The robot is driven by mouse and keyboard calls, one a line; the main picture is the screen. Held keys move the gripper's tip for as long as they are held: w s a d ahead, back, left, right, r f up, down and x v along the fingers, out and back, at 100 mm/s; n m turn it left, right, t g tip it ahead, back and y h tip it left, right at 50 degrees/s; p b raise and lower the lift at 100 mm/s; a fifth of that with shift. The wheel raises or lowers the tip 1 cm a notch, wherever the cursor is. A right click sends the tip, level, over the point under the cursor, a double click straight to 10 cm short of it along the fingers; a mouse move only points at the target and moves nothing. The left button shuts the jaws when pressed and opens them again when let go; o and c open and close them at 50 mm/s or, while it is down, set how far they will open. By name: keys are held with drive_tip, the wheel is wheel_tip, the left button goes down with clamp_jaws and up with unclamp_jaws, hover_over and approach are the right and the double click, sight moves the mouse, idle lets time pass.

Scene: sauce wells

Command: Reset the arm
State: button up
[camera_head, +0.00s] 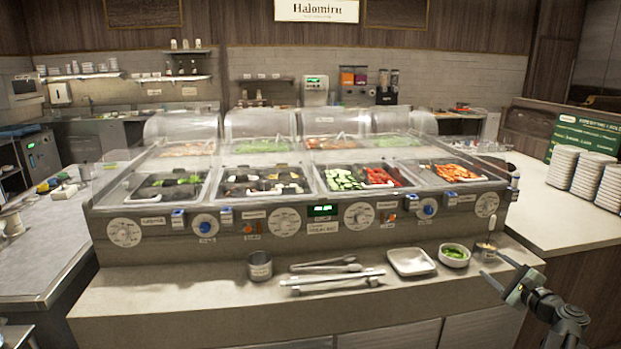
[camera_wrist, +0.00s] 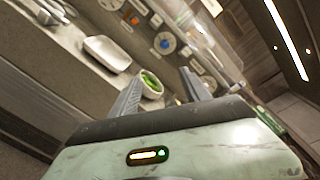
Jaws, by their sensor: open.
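My gripper (camera_head: 502,272) is open at the right end of the counter in the head view, with nothing between its fingers. In the wrist view its two fingers (camera_wrist: 160,92) are spread apart, and the picture is tilted. A white bowl of green food (camera_head: 454,255) stands on the counter just left of my gripper. The bowl also shows beyond the fingers in the wrist view (camera_wrist: 150,84). A small cup (camera_head: 485,249) stands right of the bowl, close behind the fingers in the head view.
The serving station (camera_head: 310,215) with knobs and food pans rises behind the counter ledge (camera_head: 200,305). Stacked plates (camera_head: 563,166) stand on the right counter.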

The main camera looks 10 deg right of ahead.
drive_tip(key=w+a+f+n+g+y, duration=0.15)
drive_tip(key=w+a, duration=0.35)
drive_tip(key=a, duration=0.6)
drive_tip(key=w+a+f+n+g+y, duration=0.1)
drive_tip(key=w+a+n+y, duration=0.2)
drive_tip(key=w+a, duration=0.5)
drive_tip(key=w+a+f+n+g+y, duration=0.1)
drive_tip(key=w+a+n+y, duration=0.15)
drive_tip(key=a, duration=1.05)
drive_tip(key=a+f+n+g+y, duration=0.2)
drive_tip(key=a+f+n+g, duration=0.15)
drive_tip(key=a, duration=0.95)
drive_tip(key=s+a+f+n+g+h, duration=0.2)
drive_tip(key=s+a+f+n+g, duration=0.3)
drive_tip(key=a, duration=0.3)
drive_tip(key=s+a+f+n+g+h, duration=0.2)
drive_tip(key=s+a+f+n+g, duration=0.1)
drive_tip(key=s+a+f+n, duration=0.4)
drive_tip(key=s+d+f+n+g+h, duration=0.25)
drive_tip(key=s+d+h, duration=0.2)
drive_tip(key=d, duration=0.25)
wheel_tip(320, 180, up, 12)
drive_tip(key=p, duration=1.2)
drive_tip(key=shift+s+d+f, duration=0.15)
drive_tip(key=shift+s+d, duration=0.05)
drive_tip(key=shift+s, duration=0.2)
